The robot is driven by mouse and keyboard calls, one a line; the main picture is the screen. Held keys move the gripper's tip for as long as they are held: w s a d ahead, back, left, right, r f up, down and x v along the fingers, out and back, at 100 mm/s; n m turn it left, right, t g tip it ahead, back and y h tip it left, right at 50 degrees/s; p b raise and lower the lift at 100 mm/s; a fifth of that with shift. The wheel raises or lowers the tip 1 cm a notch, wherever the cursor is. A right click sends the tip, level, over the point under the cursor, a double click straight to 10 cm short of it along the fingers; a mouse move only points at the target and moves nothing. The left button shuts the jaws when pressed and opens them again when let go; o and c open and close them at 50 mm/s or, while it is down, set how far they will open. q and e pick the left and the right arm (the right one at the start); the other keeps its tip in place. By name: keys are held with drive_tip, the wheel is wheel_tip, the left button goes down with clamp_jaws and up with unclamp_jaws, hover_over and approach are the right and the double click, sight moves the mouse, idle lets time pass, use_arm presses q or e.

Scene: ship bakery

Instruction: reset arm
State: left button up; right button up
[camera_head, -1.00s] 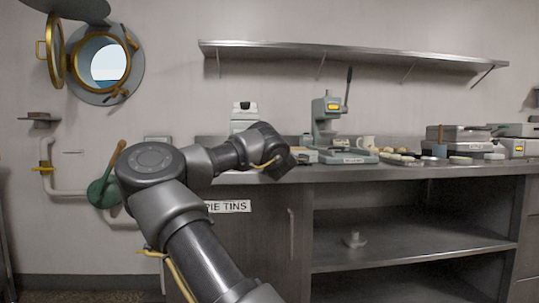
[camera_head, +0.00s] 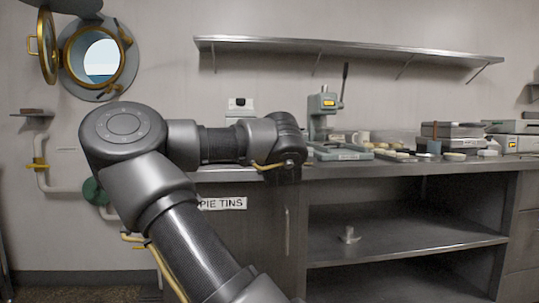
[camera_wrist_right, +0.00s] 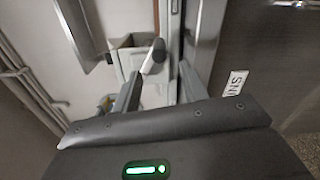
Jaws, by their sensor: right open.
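One of my arms fills the left middle of the head view, its elbow high at the left and its forearm reaching right, in front of the counter (camera_head: 400,172). No gripper fingers show in that view. In the right wrist view my right gripper (camera_wrist_right: 160,88) is open, its two grey fingers apart with nothing held between them. The white "PIE TINS" label (camera_head: 222,203) is on the cabinet front; part of it shows in the right wrist view (camera_wrist_right: 235,83).
A steel shelf (camera_head: 350,50) hangs above. A porthole (camera_head: 102,60) is at the upper left.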

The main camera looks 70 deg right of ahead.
drive_tip(key=shift+s+a, duration=0.15)
drive_tip(key=shift+a, duration=0.2)
idle(0.4)
